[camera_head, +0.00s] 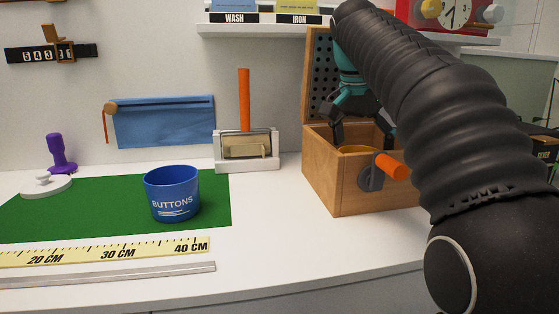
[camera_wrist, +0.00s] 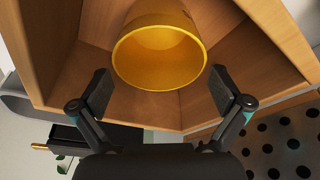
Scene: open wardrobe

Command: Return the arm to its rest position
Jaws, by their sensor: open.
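My arm reaches in from the right in the head view and comes down over an open wooden box (camera_head: 342,199). My gripper (camera_head: 364,143) is at the box's mouth, with its fingers partly hidden by the box wall and my arm. In the wrist view my gripper (camera_wrist: 166,95) is open, its two dark fingers spread apart. A yellow cup (camera_wrist: 160,52) stands inside the box beyond the fingertips, and nothing is held between them. In the head view only the cup's rim (camera_head: 358,149) shows above the box's front wall.
The box's perforated lid (camera_head: 322,80) stands raised behind my gripper. An orange-handled crank (camera_head: 390,166) sticks out from the box's front. A blue BUTTONS cup (camera_head: 172,194) stands on a green mat (camera_head: 100,222). A shelf (camera_head: 262,31) hangs above. White counter between mat and box is clear.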

